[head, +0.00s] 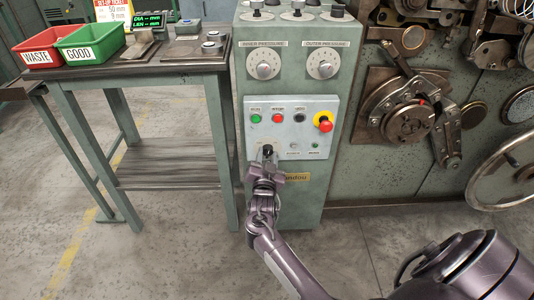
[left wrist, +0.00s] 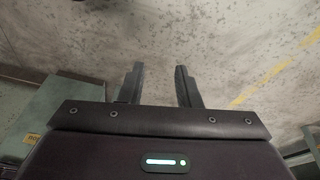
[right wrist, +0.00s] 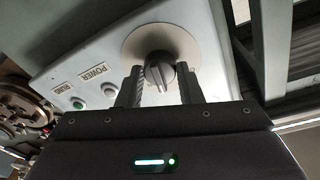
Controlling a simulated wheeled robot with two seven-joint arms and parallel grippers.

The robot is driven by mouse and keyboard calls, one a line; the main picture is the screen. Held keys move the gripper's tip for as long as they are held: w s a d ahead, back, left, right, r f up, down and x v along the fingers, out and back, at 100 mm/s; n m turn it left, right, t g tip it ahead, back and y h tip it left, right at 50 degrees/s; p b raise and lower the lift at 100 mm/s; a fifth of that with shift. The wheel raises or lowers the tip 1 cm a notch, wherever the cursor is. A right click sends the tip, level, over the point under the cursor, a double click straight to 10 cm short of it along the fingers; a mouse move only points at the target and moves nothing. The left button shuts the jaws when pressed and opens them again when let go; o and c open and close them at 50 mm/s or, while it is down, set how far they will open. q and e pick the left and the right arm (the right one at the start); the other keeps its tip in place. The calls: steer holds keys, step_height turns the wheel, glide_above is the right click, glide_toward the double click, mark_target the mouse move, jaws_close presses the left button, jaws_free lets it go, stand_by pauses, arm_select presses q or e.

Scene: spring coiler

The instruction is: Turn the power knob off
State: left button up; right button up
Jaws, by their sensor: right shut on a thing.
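The black power knob (right wrist: 160,72) sits on a round pale plate (right wrist: 135,45) on the control panel. In the right wrist view it stands between the two fingers of my right gripper (right wrist: 160,88), which is shut on it. In the head view the knob (head: 267,149) is a dark spot at the panel's lower left, mostly hidden by my right gripper (head: 266,160). My left gripper (left wrist: 160,85) is open and empty above bare floor; it is not seen in the head view.
The control panel (head: 305,107) carries a red emergency button (head: 325,124) on yellow, several push buttons and small lamps. A side table (head: 140,70) with red (head: 50,52) and green bins (head: 90,44) stands left. Coiler machinery (head: 408,122) is right.

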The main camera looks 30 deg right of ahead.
steer(key=n+p, duration=0.2)
steer(key=n, duration=0.3)
steer(key=shift+r+t, duration=0.1)
steer(key=shift+t, duration=0.3)
steer(key=n+y+p, duration=0.1)
steer(key=n+p, duration=0.1)
steer(key=n, duration=0.4)
steer(key=shift+d+t, duration=0.1)
steer(key=shift+t, duration=0.2)
arm_select(q)
steer(key=a+f+n+g, duration=0.1)
steer(key=a+f, duration=0.2)
steer(key=f, duration=0.4)
steer(key=shift+s+f+y, duration=0.2)
steer(key=shift+f+y, duration=0.15)
steer(key=shift+y, duration=0.05)
arm_select(e)
steer(key=shift+n, duration=0.7)
steer(key=o, duration=1)
steer(key=shift+s+f+p, duration=0.2)
steer(key=shift+p, duration=0.1)
arm_select(q)
steer(key=f, duration=0.2)
steer(key=f+p, duration=0.1)
steer(key=shift+s+a+f, duration=0.25)
steer(key=shift+a+f, duration=0.05)
steer(key=shift+a, duration=0.05)
arm_select(e)
steer(key=v, duration=0.7)
steer(key=shift+s, duration=0.2)
